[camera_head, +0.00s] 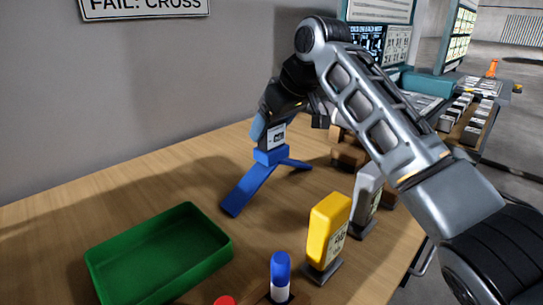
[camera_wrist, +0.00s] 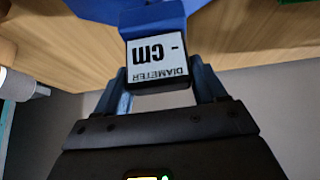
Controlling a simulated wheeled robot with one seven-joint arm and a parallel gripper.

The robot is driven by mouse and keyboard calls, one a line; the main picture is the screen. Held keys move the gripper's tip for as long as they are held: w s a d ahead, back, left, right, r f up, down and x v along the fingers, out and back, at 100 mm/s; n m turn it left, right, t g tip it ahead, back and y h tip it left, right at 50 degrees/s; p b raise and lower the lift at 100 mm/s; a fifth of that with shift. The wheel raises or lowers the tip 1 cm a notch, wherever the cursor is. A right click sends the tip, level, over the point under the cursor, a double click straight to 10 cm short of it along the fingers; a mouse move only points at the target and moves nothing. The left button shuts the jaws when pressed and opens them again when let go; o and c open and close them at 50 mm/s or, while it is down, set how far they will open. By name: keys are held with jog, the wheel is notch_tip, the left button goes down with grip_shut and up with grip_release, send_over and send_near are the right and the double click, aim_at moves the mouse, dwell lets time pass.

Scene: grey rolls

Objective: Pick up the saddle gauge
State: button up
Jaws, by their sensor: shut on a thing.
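The saddle gauge (camera_head: 249,186) is blue, with two spread legs and a small display block at its top, and stands upright at the back middle of the table. In the wrist view the gauge (camera_wrist: 158,18) shows its label "DIAMETER" and "- cm", upside down. My gripper (camera_head: 270,127) comes from above and is shut on the gauge's display block. In the wrist view my gripper (camera_wrist: 160,84) has one blue finger on each side of that block. I cannot tell whether the legs touch the table.
A green tray (camera_head: 209,245) stands front left on the wooden table (camera_head: 60,225). A yellow device (camera_head: 328,230), a grey device (camera_head: 366,198) and a blue-capped item (camera_head: 280,272) stand to the right and front. Brown blocks (camera_head: 348,155) sit behind my arm. The wall is close behind.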

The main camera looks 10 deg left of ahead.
grip_shut()
jog(key=shift+r, duration=0.1)
